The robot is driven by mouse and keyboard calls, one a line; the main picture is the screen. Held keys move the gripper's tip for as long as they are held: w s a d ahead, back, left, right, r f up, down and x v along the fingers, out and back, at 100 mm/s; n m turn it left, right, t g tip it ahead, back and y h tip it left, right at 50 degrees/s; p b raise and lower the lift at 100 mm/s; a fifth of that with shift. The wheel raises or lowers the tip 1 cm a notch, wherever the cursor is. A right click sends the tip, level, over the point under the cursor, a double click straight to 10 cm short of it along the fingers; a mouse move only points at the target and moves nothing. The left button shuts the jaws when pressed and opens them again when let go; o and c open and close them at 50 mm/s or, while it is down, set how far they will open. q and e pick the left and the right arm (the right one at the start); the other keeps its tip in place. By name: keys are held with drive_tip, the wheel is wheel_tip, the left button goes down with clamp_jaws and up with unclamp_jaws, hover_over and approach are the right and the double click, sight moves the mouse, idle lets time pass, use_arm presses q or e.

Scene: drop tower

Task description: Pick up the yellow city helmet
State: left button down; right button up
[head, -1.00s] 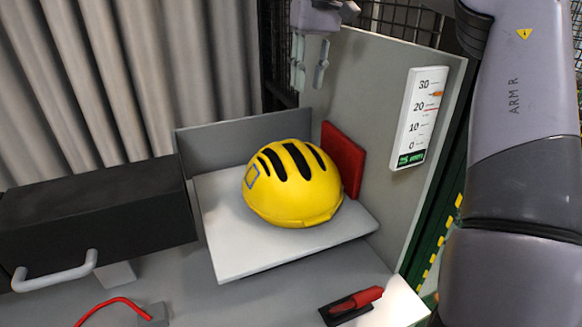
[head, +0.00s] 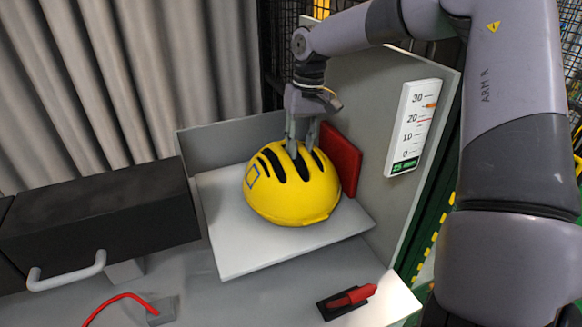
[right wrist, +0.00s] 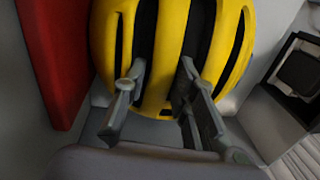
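The yellow city helmet (head: 290,195) with dark vents sits on a light grey plate (head: 245,250) in the head view. It fills the upper middle of the right wrist view (right wrist: 172,50). My right gripper (head: 302,152) points down at the helmet's far upper side, its fingers over the vents. In the right wrist view my right gripper (right wrist: 158,75) has its two fingers apart, with a yellow rib of the helmet between their tips. I cannot tell whether the fingertips touch the helmet. My left gripper is out of view.
A red pad (head: 341,158) stands right behind the helmet, against a grey panel with a scale (head: 412,125). A black box with a handle (head: 95,225) is at left. A red-handled tool (head: 347,300) lies in front at right.

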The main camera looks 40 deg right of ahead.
drive_tip(key=shift+w+f, duration=0.1)
drive_tip(key=shift+f, duration=0.4)
clamp_jaws()
drive_tip(key=shift+r, duration=0.1)
idle(0.3)
